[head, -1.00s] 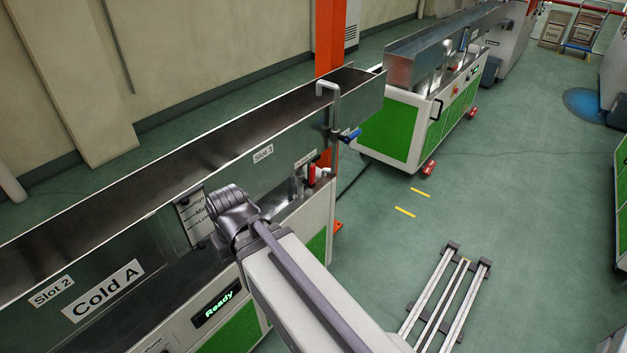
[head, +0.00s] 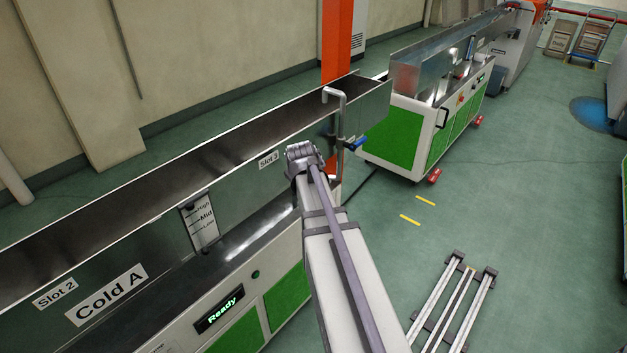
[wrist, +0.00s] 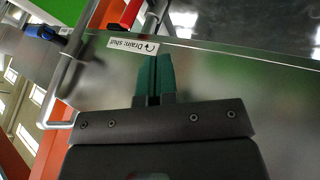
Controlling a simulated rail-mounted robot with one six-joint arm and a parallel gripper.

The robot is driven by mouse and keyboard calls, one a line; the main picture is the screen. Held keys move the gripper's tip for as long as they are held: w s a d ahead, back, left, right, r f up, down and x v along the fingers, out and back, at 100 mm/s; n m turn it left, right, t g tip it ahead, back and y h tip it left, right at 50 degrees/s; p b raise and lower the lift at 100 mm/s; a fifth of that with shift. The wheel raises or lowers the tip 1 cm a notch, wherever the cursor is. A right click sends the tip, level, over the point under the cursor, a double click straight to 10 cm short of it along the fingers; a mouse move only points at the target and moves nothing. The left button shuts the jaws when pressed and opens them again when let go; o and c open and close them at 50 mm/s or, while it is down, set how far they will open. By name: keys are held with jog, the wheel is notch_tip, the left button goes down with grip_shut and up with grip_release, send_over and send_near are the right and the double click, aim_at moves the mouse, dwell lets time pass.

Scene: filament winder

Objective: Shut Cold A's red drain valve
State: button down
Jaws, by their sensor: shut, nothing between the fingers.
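The Cold A machine, named by its label (head: 107,294), is the long metal trough at the left of the head view. A red handle (wrist: 130,14), which looks like the drain valve, shows at the top of the wrist view, partly cut off by the frame. Just below it is a white label (wrist: 133,46) reading "Drain: shut" with a curved arrow. My gripper (wrist: 154,58) is shut and empty, its green fingertips close to the label, below and right of the red handle and apart from it in the picture. My arm hides the valve in the head view.
A bent grey pipe (head: 341,115) with a blue handle (head: 357,143) stands at the trough's end; the blue handle also shows in the wrist view (wrist: 40,32). An orange column (head: 338,45) rises behind. Floor to the right is open, with a rail frame (head: 455,305).

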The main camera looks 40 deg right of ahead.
jog(key=shift+f, duration=0.15)
jog(key=w+d+f+b, duration=0.5)
jog(key=d+f+b, duration=0.2)
jog(key=f+b, duration=0.1)
jog(key=shift+w+d, duration=0.15)
jog(key=shift+w, duration=0.2)
jog(key=shift+w, duration=0.1)
